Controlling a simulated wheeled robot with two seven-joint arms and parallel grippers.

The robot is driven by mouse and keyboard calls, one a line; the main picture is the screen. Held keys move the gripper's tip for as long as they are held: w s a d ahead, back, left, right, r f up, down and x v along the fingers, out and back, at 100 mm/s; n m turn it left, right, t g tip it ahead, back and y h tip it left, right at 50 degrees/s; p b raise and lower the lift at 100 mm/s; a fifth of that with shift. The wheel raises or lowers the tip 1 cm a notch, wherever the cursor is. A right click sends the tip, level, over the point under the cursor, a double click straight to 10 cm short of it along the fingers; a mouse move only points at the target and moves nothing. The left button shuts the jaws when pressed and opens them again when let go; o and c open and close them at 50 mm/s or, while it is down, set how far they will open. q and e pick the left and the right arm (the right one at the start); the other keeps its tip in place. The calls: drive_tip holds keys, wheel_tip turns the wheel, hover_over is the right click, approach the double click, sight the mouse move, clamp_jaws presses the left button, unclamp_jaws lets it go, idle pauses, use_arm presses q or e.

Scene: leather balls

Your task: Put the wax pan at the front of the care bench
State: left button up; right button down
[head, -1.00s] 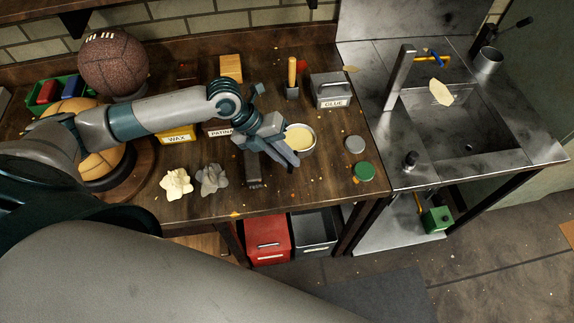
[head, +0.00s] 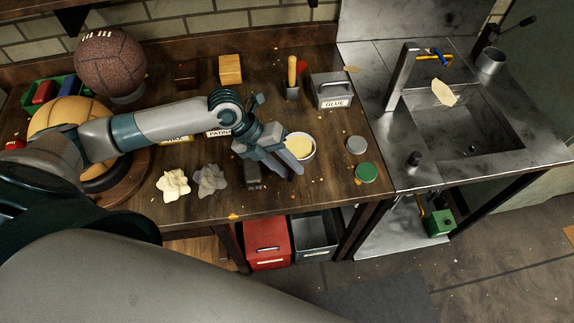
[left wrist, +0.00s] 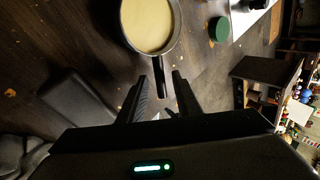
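The wax pan (head: 302,144), a small round pan of cream-coloured wax, sits on the wooden care bench (head: 315,192), right of my left gripper (head: 291,170). Its rim is partly hidden by the gripper in the head view. In the left wrist view the pan (left wrist: 150,22) is at the top, and its dark handle (left wrist: 158,72) points toward me. The open fingers of my left gripper (left wrist: 160,82) stand either side of the handle's end, with gaps visible. My right gripper is not in view.
A dark block (head: 253,177) lies left of the fingers, beside grey (head: 210,178) and cream (head: 173,183) cloths. A green lid (head: 366,172) and a grey tin (head: 356,145) are to the right. A glue box (head: 333,90) stands behind. Bare bench lies along the front.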

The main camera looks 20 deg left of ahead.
use_arm(q)
drive_tip(key=shift+a+r, duration=0.3)
drive_tip(key=shift+r, duration=0.15)
drive_tip(key=b+v, duration=0.3)
drive_tip(key=v, duration=0.8)
drive_tip(key=shift+b, duration=0.3)
